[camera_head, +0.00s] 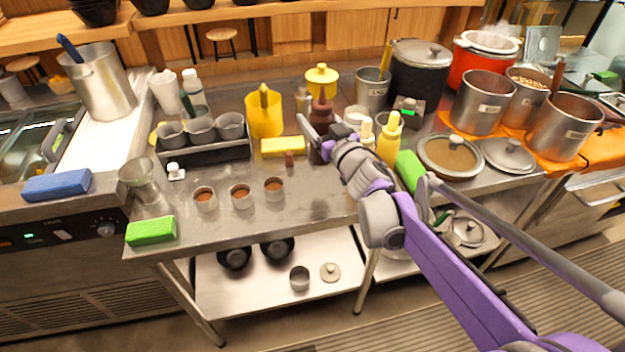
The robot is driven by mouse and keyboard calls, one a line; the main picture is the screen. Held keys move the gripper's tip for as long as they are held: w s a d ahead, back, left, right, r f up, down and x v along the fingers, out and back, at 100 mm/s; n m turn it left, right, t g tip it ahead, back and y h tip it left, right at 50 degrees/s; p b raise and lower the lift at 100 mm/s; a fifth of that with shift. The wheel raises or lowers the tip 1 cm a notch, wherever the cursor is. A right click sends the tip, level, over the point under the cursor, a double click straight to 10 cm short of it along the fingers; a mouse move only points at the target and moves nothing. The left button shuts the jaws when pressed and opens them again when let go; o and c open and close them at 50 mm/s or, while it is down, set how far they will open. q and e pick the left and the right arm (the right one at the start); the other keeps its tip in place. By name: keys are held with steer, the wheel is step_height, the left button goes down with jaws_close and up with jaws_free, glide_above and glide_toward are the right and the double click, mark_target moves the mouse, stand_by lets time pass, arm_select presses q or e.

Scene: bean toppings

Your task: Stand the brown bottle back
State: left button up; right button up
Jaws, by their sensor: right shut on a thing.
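The brown bottle (321,107) stands about upright near the middle of the steel counter (330,205), left of two yellow bottles. My right gripper (318,130), on the purple and grey arm, is shut on the brown bottle. The fingers and wrist hide part of its body. I cannot tell whether its base touches the counter. My left gripper is not in view.
A yellow bottle (388,141) and a yellow jug (264,116) stand close by. A yellow sponge (283,147) and several small cups of brown sauce, one here (274,188), lie to the left. Pots (482,103) crowd the right. The counter's front middle is clear.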

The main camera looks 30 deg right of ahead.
steer(key=shift+w+d, duration=0.15)
steer(key=shift+d, duration=0.1)
steer(key=f+b, duration=0.1)
steer(key=f, duration=0.4)
steer(key=shift+s, duration=0.2)
steer(key=shift+f+b, duration=0.7)
steer(key=shift+f, duration=1.4)
steer(key=shift+f, duration=0.2)
steer(key=o, duration=0.7)
steer(key=shift+r, duration=0.1)
